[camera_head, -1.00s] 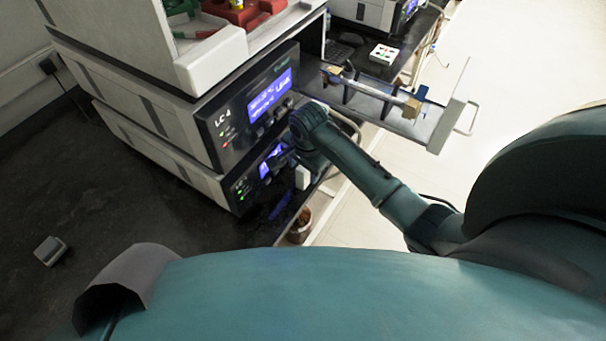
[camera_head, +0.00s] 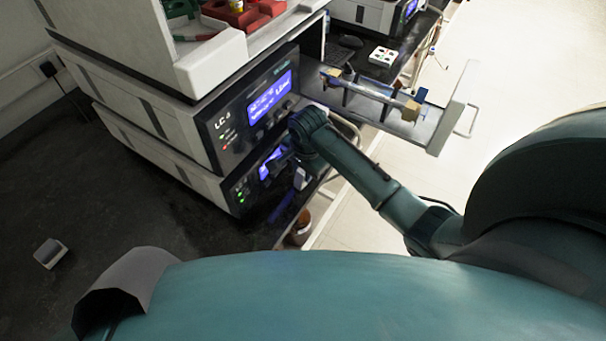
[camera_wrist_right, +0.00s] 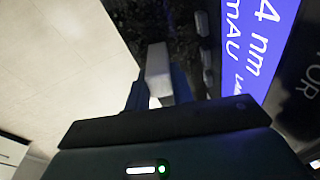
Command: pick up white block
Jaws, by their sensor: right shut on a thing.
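The white block (camera_wrist_right: 158,70) is between the fingers of my right gripper (camera_wrist_right: 159,92) in the right wrist view. The gripper is shut on it, and the fingers hide part of its sides. In the head view the block (camera_head: 301,179) shows small beside the lower instrument's front, near the bench edge. My right gripper there is mostly hidden by its own wrist. I cannot tell whether the block touches the bench. My left gripper is not in view.
The stacked instruments (camera_head: 215,140) with lit screens stand close to my right gripper. An open drawer (camera_head: 437,130) juts out above my right forearm. A brown jar (camera_head: 300,228) is near the bench edge. A small pale block (camera_head: 50,252) lies on the dark bench, with clear room around it.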

